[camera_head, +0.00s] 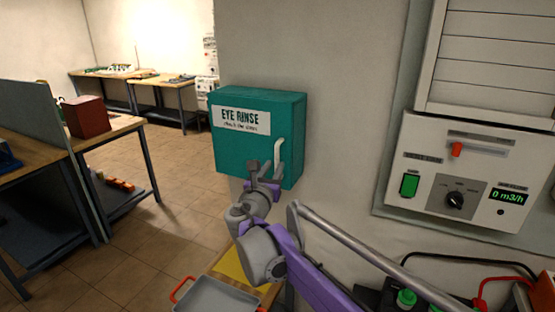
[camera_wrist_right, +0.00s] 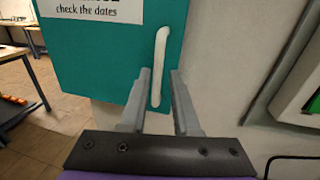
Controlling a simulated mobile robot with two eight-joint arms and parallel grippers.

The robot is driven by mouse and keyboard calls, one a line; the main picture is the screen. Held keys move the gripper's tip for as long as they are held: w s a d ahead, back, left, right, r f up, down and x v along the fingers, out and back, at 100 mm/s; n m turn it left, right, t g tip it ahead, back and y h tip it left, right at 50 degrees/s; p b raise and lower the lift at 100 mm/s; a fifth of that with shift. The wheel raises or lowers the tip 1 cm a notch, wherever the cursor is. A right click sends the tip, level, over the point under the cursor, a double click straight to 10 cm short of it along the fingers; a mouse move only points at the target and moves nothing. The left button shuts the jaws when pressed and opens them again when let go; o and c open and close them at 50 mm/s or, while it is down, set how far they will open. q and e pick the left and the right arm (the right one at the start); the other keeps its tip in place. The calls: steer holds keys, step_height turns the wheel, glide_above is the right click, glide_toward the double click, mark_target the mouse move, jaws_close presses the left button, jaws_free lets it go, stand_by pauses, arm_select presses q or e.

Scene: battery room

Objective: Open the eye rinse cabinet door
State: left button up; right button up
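The teal eye rinse cabinet (camera_head: 256,160) hangs on the wall in the head view, its door shut, with a white label on the front. Its white vertical handle (camera_head: 279,152) is at the right side of the door. My right gripper (camera_head: 266,170) is at the lower end of the handle. In the right wrist view, the handle (camera_wrist_right: 159,66) stands between the two grey fingers (camera_wrist_right: 160,98), with a visible gap on each side. The right gripper is open. My left gripper is not in view.
A control panel (camera_head: 466,175) with a green switch and dial is on the wall to the right. A grey tray (camera_head: 215,297) with red handles is below. Workbenches, one with a red box (camera_head: 85,117), stand at left. The tiled floor (camera_head: 180,200) between is clear.

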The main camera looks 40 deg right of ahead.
mark_target(276, 160)
steer(key=x, duration=0.5)
steer(key=shift+w, duration=0.1)
jaws_close()
stand_by(1.3)
